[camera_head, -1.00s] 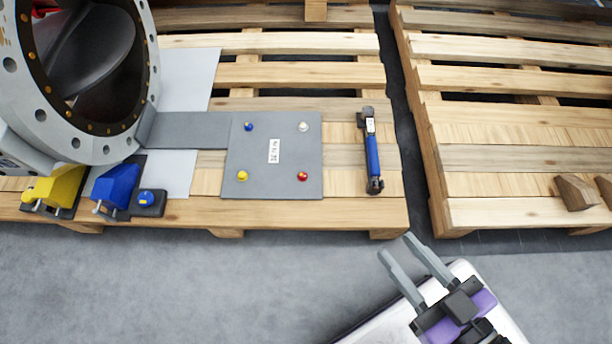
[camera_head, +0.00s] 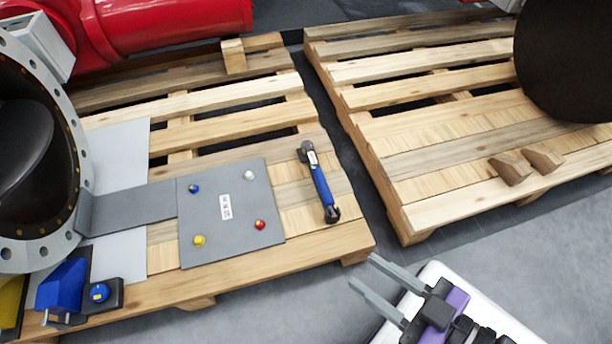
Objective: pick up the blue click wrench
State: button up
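The blue click wrench (camera_head: 320,184) lies on the right end of the left wooden pallet, to the right of a grey plate. It has a blue handle, a dark end near the pallet's front edge and a dark head at the far end with a pale label below it. My gripper (camera_head: 361,271) is in front of the pallet, below and to the right of the wrench in the picture. Its two grey fingers are apart with nothing between them, and it does not touch the wrench.
The grey plate (camera_head: 222,245) carries several coloured knobs. A large flanged valve (camera_head: 72,150) stands at the left, with blue (camera_head: 62,284) and yellow blocks in front. A second pallet (camera_head: 440,207) with two wooden wedges (camera_head: 511,169) is at the right, across a narrow gap. Grey floor is clear in front.

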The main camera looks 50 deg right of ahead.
aim_at(307, 151)
jog(key=i+j+z, duration=0.25)
jog(key=j, duration=0.2)
jog(key=i+j+z, duration=0.1)
jog(key=j+z, duration=0.2)
jog(key=j, duration=0.15)
jog(key=i+j+z, duration=0.25)
jog(key=j, duration=0.25)
jog(key=j+z, duration=0.25)
jog(key=j, duration=0.25)
jog(key=k, duration=0.05)
